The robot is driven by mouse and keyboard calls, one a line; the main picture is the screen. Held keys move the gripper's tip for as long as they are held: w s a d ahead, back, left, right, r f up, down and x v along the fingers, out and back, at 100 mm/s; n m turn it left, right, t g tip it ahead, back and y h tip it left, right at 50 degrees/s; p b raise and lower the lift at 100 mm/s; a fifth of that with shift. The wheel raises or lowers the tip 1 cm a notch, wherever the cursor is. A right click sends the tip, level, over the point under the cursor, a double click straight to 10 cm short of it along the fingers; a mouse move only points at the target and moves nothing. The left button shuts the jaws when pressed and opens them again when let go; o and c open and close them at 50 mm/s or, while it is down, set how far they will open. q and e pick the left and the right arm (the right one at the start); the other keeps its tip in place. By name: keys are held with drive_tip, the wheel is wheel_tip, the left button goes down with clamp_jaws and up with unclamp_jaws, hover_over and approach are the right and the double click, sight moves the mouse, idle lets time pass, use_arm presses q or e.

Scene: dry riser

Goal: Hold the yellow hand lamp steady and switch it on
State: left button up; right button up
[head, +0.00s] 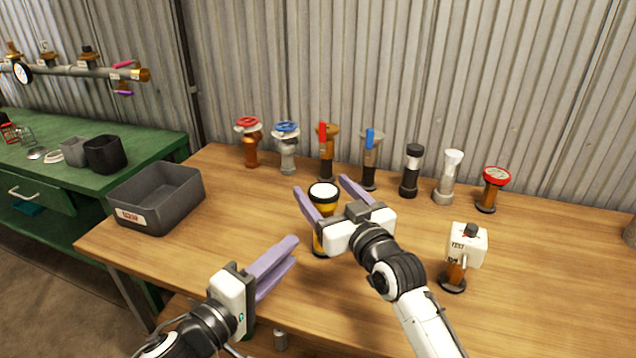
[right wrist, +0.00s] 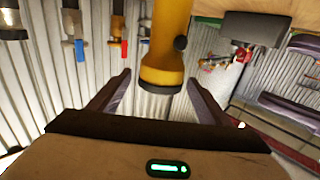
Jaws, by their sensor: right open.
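The yellow hand lamp (head: 321,240) stands upright on the wooden table, its round white lens in a black rim facing up. My right gripper (head: 320,184) is open, with its purple fingers on either side of the lamp head and part of the lamp body hidden behind the gripper. The right wrist view shows the lamp (right wrist: 164,50) between the open fingers (right wrist: 160,77), with a visible gap on both sides. A small dark knob (right wrist: 181,43) sticks out of its side. My left gripper (head: 296,250) is empty in front of the lamp; its fingers overlap, so their opening is unclear.
A row of valves and fittings, such as a red-wheel valve (head: 248,140), stands along the back. A white test box on a stand (head: 466,245) is at right. A grey bin (head: 160,205) sits at left. The table's front right is clear.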

drive_tip(key=shift+x, duration=2.35)
drive_tip(key=shift+c, duration=0.4)
drive_tip(key=c, duration=1.1)
use_arm(q)
drive_tip(key=shift+c, duration=0.7)
use_arm(e)
drive_tip(key=shift+c, duration=0.9)
use_arm(q)
clamp_jaws()
